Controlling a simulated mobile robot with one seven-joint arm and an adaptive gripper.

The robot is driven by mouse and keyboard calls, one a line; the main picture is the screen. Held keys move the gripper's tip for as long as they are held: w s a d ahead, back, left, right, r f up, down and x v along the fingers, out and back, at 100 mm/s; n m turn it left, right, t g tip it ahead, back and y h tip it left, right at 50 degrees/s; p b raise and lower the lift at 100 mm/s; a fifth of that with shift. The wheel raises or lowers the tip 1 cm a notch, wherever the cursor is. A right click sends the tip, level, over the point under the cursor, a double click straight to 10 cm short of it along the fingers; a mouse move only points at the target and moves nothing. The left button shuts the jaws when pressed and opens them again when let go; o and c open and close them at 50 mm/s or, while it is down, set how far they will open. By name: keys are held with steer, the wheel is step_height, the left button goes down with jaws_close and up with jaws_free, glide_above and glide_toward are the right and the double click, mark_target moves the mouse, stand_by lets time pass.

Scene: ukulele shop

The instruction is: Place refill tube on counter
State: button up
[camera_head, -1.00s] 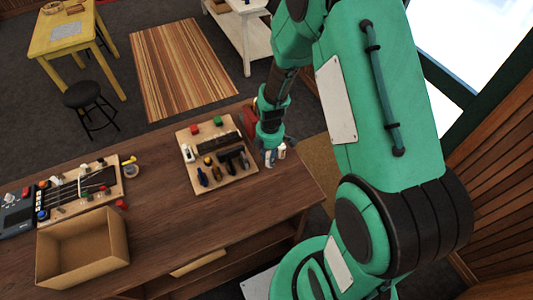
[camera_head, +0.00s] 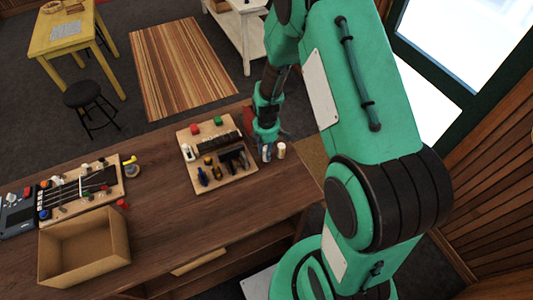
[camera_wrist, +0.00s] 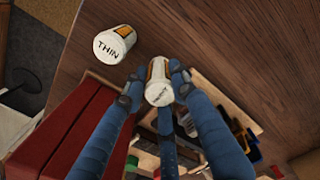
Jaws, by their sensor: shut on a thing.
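My gripper (camera_wrist: 156,84) is shut on a small white refill tube (camera_wrist: 158,94) with a dark and orange label, just over the wooden counter (camera_wrist: 210,35). Whether the tube's base touches the counter is unclear. A second white tube (camera_wrist: 115,42), marked THIN on its end, stands apart from the gripper on the counter. In the head view my gripper (camera_head: 266,149) is at the right end of the counter (camera_head: 165,205), beside the second tube (camera_head: 281,150). The held tube is mostly hidden there by the fingers.
A wooden board with tools (camera_head: 190,184) lies just left of my gripper. A red box (camera_wrist: 60,130) is close beside the fingers in the wrist view. An open cardboard box (camera_head: 85,280) and a ukulele fretboard on a board (camera_head: 105,197) are farther left. The counter's front right is clear.

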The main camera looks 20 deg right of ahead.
steer(key=shift+f, duration=0.9)
steer(key=shift+f, duration=0.2)
steer(key=o, duration=1.2)
steer(key=shift+c, duration=0.2)
steer(key=shift+r, duration=0.1)
steer(key=shift+r+b, duration=0.6)
steer(key=shift+r, duration=5.55)
